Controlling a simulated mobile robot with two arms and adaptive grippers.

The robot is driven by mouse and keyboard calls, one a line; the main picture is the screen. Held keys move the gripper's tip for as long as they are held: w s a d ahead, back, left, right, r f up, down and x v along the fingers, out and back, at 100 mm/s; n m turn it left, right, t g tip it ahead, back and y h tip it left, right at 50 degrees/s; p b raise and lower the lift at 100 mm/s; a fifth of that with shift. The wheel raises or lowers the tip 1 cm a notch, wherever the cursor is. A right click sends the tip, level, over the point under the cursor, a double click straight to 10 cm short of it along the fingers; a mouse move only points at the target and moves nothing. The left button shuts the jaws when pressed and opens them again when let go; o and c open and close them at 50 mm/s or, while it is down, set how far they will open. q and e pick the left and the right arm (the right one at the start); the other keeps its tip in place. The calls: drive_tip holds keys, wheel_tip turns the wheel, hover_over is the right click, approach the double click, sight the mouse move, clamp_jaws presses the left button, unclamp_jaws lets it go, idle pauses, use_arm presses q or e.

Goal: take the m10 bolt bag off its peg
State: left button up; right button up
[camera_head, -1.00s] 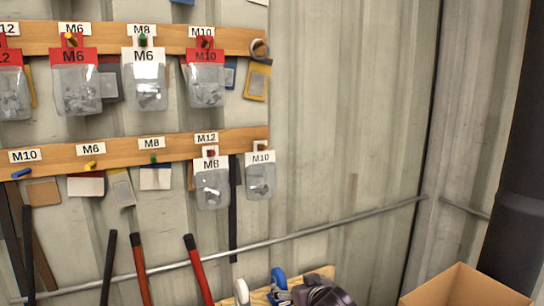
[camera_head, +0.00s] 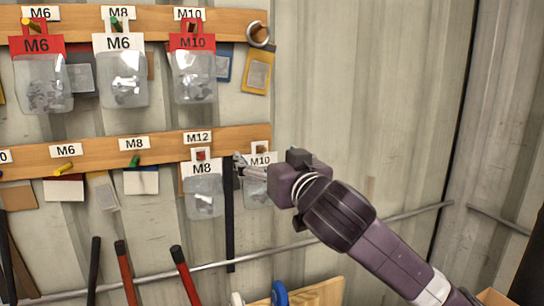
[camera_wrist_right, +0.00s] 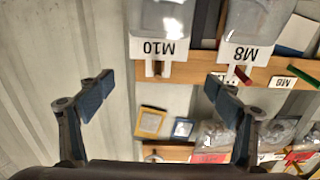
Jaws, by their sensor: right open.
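A white-header M10 bag (camera_head: 257,192) of clear plastic hangs at the right end of the lower rail, partly hidden by my right gripper. It shows upside down in the wrist view (camera_wrist_right: 160,18), its header by a brown peg. A red-header M10 bag (camera_head: 194,78) hangs from the upper rail. My right gripper (camera_head: 246,168) is at the white-header bag in the head view. In the wrist view its two fingers (camera_wrist_right: 160,92) are wide apart with nothing between them. Contact with the bag cannot be told. My left gripper is out of view.
A white-header M8 bag (camera_head: 203,196) hangs just left of the M10 bag, under an M12 label (camera_head: 198,137). A dark upright bar (camera_head: 229,215) lies between them. More bags hang on the upper rail (camera_head: 150,27). The corrugated wall to the right (camera_head: 370,110) is bare.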

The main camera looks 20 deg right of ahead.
sight(265, 151)
drive_tip(key=w, duration=0.2)
drive_tip(key=w+p, duration=0.1)
drive_tip(key=w, duration=0.1)
drive_tip(key=shift+w+d+f, duration=0.1)
drive_tip(key=shift+w+f, duration=0.1)
drive_tip(key=shift+w, duration=0.25)
drive_tip(key=c, duration=1.3)
drive_tip(key=shift+r+p, duration=0.35)
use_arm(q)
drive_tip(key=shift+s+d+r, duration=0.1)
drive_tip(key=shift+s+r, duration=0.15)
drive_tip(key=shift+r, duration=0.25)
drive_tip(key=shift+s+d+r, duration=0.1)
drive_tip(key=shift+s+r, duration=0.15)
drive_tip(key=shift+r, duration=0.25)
